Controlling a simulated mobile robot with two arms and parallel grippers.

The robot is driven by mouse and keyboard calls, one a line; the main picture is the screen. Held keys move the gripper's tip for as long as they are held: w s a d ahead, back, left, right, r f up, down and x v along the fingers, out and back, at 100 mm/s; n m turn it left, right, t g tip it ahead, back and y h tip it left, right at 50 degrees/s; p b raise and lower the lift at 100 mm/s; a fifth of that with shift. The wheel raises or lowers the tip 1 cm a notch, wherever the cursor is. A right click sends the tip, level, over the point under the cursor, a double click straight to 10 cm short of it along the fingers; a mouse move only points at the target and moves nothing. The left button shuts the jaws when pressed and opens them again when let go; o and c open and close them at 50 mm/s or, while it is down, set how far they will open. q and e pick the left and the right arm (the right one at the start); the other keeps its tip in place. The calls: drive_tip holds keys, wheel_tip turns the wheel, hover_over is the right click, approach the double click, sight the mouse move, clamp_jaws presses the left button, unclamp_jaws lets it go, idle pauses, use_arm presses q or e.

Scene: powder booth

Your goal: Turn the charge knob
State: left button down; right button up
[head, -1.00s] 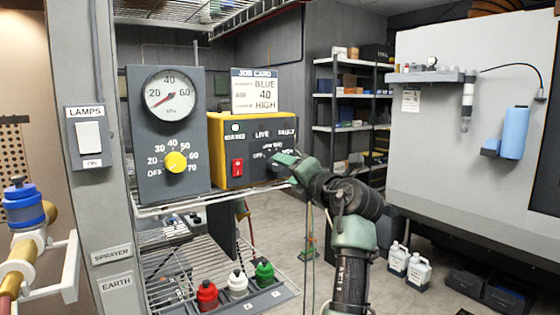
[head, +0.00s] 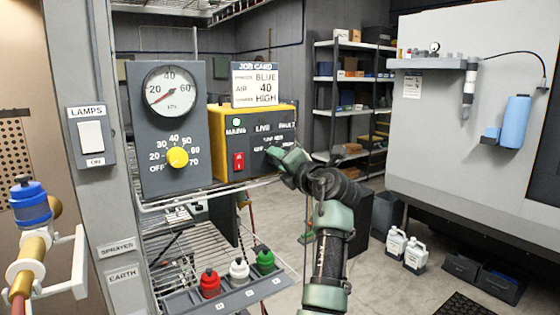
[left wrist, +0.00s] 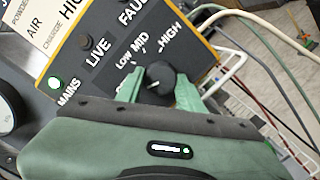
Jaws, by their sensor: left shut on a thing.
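The charge knob (left wrist: 160,80) is a round black knob on the front of the yellow-edged dark control box (head: 215,150), with LOW, MID and HIGH printed around it. My left gripper (left wrist: 158,88) is shut on the knob, one green finger on each side. A short white mark on the knob shows toward its left side in the left wrist view, away from HIGH; the OFF label is hidden there. In the head view my left gripper (head: 274,155) covers most of the knob. My right gripper is not in view.
A job card (head: 255,87) on the box reads BLUE, AIR 40, HIGH. A grey gauge panel with a yellow knob (head: 178,157) stands left. Red, white and green bottles stand below.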

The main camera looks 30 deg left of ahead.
use_arm(q)
drive_tip(key=shift+w+d+m+g+b, duration=0.15)
drive_tip(key=shift+m+g, duration=0.4)
drive_tip(key=shift+m, duration=3.6)
drive_tip(key=shift+w+a+m+g+b, duration=0.1)
drive_tip(key=shift+m+g, duration=0.4)
drive_tip(key=shift+m, duration=3.6)
drive_tip(key=shift+w+d+m+g+b, duration=0.15)
drive_tip(key=shift+m+g, duration=0.4)
drive_tip(key=shift+m, duration=3.6)
drive_tip(key=shift+s+a+f, duration=0.1)
